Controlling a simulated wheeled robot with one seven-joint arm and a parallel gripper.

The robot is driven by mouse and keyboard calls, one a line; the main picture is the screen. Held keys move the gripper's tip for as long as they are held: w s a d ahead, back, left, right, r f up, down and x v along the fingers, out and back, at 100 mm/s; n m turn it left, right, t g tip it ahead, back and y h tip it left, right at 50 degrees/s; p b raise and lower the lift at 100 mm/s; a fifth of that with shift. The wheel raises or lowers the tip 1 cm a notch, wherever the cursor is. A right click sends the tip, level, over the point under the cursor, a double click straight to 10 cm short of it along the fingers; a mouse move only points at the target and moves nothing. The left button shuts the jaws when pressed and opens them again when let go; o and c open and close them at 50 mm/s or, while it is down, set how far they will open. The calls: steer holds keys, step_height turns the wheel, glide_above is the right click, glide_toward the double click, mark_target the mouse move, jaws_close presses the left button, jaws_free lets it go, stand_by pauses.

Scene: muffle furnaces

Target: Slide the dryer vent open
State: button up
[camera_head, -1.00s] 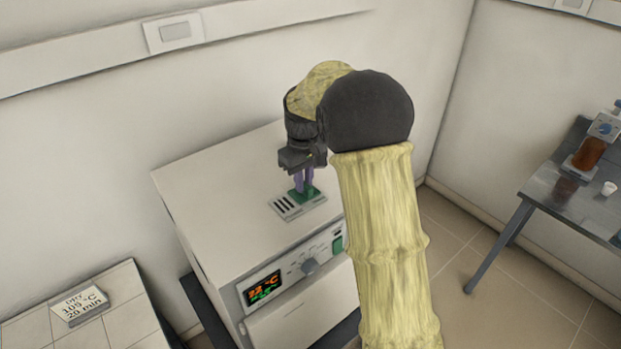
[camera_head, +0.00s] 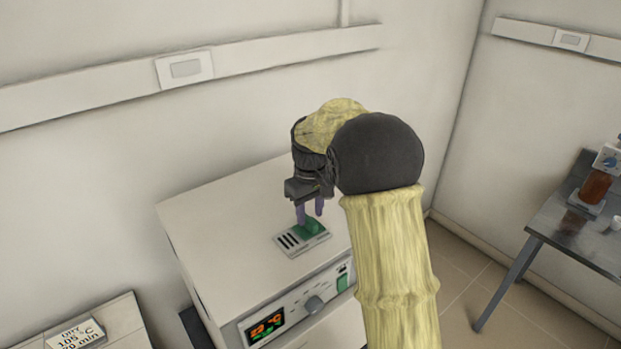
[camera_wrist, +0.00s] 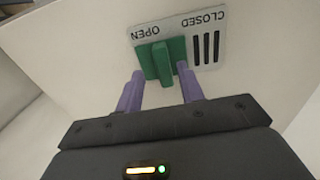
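The dryer (camera_head: 225,225) is a white box with a vent plate (camera_head: 290,252) on its top. The vent's green slider (camera_head: 316,228) has an upright tab. In the wrist view the green slider (camera_wrist: 147,67) lies beside the word OPEN, and several dark slots (camera_wrist: 206,48) show uncovered at the CLOSED end. My gripper (camera_head: 309,210) points down above the slider. Its two purple fingers are spread apart, one on each side of the tab in the wrist view, with gaps between. Whether the fingertips reach down beside the tab cannot be told.
A dark table (camera_head: 580,225) with a brown bottle (camera_head: 596,186) stands at right.

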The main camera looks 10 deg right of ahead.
step_height(320, 180, up, 16)
steer(key=b, duration=0.1)
steer(key=shift+r, duration=0.15)
stand_by(0.4)
steer(key=m+t, duration=0.1)
steer(key=m, duration=0.2)
glide_toward(310, 218)
steer(key=s+d+f, duration=0.2)
steer(key=s+f, duration=0.1)
steer(key=s, duration=0.3)
steer(key=s+d+f+m, duration=0.1)
steer(key=s+f, duration=0.4)
steer(key=s, duration=0.3)
steer(key=s+d+f+m+t, duration=0.1)
steer(key=s+f, duration=0.4)
steer(key=s, duration=0.3)
steer(key=shift+f+t, duration=0.3)
steer(key=shift+f, duration=0.05)
